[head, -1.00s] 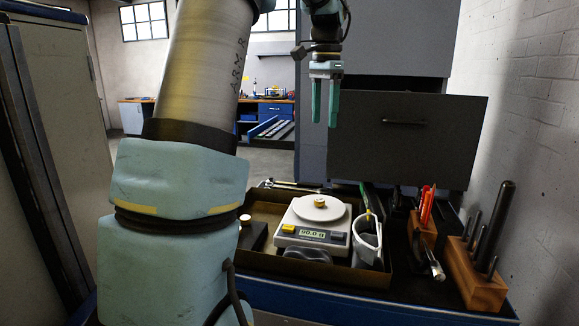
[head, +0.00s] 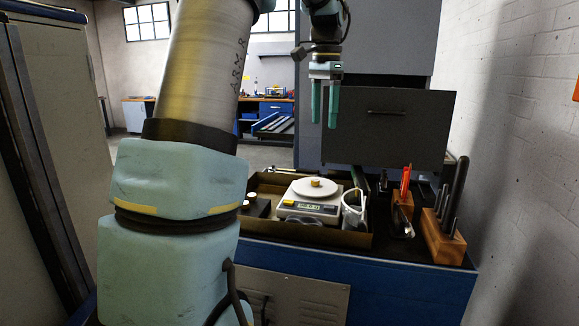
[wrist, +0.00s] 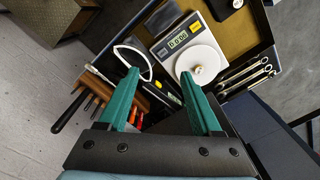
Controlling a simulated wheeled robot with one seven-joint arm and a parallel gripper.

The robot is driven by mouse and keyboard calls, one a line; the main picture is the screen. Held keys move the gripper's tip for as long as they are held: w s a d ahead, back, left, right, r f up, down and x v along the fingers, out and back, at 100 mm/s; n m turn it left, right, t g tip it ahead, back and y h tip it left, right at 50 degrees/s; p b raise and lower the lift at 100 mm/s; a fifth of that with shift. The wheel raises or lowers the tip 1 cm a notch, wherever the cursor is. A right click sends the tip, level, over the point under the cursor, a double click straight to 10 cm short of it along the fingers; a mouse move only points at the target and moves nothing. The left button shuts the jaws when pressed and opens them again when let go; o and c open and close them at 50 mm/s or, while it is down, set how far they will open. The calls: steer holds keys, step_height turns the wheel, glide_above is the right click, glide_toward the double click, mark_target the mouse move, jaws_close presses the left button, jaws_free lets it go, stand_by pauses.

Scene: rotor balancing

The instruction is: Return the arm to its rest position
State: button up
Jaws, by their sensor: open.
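My gripper (head: 333,122) hangs with its two green fingers pointing down, spread apart and with nothing between them. In the head view it shows in front of the grey drawer (head: 385,130), high in the picture. My wrist view shows the open fingers (wrist: 160,75) over the bench. My arm rises at the left of the head view. A scale (head: 312,206) with a round white pan stands in the tray. A small brass piece (head: 316,183) sits on the pan. The gripper is apart from all of these.
The tray (head: 330,239) lies on a blue bench (head: 400,275). It also holds a white-rimmed container (head: 353,212). Wooden tool blocks (head: 443,242) stand at the bench's right end, by a white wall. Wrenches (wrist: 247,75) show in the wrist view. A cabinet stands at the left.

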steer(key=s+a+f+n+b, duration=0.3)
steer(key=s+a+f, duration=0.2)
steer(key=f, duration=0.5)
steer(key=s+a+f+n+t+b, duration=0.1)
steer(key=s+a+f+n+b, duration=0.2)
steer(key=s+f, duration=0.4)
steer(key=s+a+f+n+b, duration=0.3)
steer(key=s+a+f, duration=0.3)
steer(key=f, duration=0.9)
steer(key=shift+s+a+n+t+b, duration=0.3)
steer(key=shift+a+n+b, duration=0.15)
steer(key=shift+n, duration=0.35)
